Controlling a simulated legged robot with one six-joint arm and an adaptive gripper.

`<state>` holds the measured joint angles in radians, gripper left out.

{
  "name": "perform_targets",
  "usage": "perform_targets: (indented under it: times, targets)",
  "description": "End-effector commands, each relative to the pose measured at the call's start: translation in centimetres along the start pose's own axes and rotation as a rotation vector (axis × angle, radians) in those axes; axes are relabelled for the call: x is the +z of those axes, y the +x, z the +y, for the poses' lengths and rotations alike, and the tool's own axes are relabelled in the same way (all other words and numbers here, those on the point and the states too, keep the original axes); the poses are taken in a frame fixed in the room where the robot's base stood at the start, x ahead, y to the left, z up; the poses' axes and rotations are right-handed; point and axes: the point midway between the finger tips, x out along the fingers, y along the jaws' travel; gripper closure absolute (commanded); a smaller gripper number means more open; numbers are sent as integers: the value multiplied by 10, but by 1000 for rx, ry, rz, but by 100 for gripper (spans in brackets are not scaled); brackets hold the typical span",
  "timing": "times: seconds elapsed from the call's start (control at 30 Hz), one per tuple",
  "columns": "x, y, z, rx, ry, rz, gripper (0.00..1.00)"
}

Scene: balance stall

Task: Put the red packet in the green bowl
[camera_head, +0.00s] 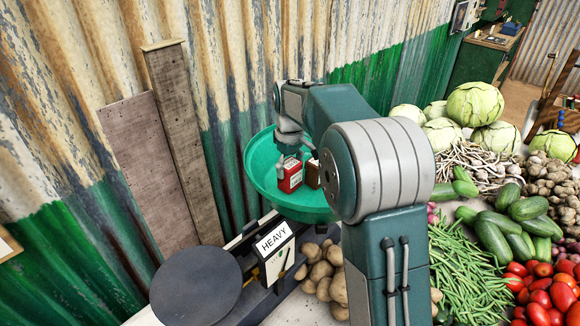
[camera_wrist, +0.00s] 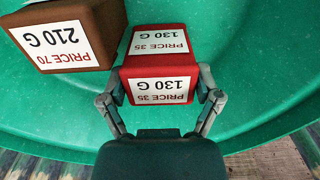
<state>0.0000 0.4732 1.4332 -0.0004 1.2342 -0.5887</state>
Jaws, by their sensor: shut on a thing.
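The red packet (camera_wrist: 125,72) has white labels reading "PRICE 35" and "130 G". In the wrist view my gripper (camera_wrist: 162,98) has one finger on each side of it and is shut on it. The packet is inside the green bowl (camera_wrist: 265,75), over its floor; whether it touches the floor cannot be told. In the head view the red packet (camera_head: 290,177) shows inside the green bowl (camera_head: 258,172), below my gripper (camera_head: 290,160). A brown packet (camera_wrist: 112,17), labelled "PRICE 70" and "210 G", is in the bowl beside the red packet.
The bowl is on a balance with a "HEAVY" sign (camera_head: 273,243) and a dark round plate (camera_head: 196,287). Potatoes (camera_head: 318,270) lie below the bowl. Vegetables, including cabbages (camera_head: 475,104) and cucumbers (camera_head: 492,232), fill the right. A corrugated wall (camera_head: 215,80) stands close behind.

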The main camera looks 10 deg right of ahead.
Motion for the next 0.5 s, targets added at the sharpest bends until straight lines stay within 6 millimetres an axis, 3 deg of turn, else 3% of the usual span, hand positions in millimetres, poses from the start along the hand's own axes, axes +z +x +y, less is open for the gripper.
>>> perform_targets:
  times: [0.03, 0.07, 0.1, 0.5]
  targets:
    - [0, 1, 0, 0, 0, 0, 71]
    - [0, 1, 0, 0, 0, 0, 5]
    - [0, 1, 0, 0, 0, 0, 0]
    - [0, -1, 0, 0, 0, 1, 0]
